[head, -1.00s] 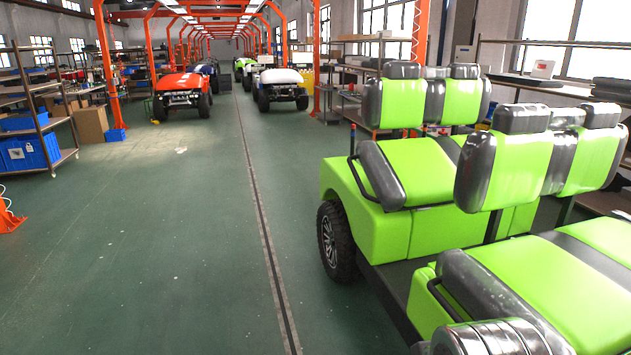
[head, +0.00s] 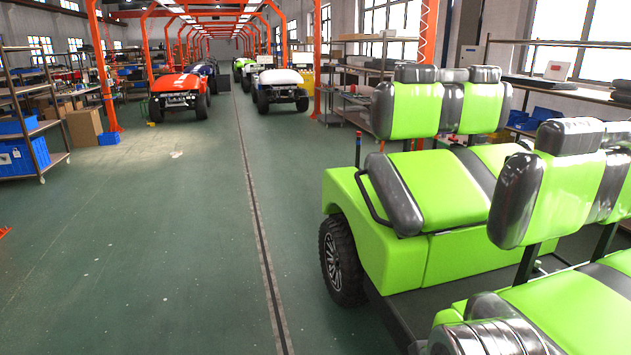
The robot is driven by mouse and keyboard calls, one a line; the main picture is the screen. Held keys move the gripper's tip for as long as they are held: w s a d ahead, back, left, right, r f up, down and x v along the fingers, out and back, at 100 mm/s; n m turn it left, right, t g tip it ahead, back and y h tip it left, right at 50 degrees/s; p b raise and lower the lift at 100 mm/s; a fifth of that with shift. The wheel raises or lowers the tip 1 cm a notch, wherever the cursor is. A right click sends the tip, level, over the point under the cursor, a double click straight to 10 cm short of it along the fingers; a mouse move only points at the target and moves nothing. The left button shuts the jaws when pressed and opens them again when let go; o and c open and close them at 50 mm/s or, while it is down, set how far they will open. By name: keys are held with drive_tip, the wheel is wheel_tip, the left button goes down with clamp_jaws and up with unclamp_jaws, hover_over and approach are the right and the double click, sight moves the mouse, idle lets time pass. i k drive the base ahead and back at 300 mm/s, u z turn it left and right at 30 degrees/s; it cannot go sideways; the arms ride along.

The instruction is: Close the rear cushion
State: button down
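A lime-green cart with grey trim stands at the right. Its far seat cushion (head: 455,182) lies flat on the green seat base (head: 435,255), with no open gap showing. Behind it are upright green-and-grey backrests (head: 414,110). A nearer row has a tall backrest (head: 575,190) and a flat cushion (head: 575,308), cut off by the right edge. I cannot tell which seat is the rear one. My gripper is not in view.
Open green floor (head: 150,240) with a dark line lies left of the cart. The cart's black wheel (head: 342,262) is near that lane. Shelving with blue bins (head: 22,155) stands at the left. Red (head: 180,98) and white (head: 278,88) carts stand farther back.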

sight(438, 192)
drive_tip(key=i, duration=2.7)
drive_tip(key=u, duration=0.2)
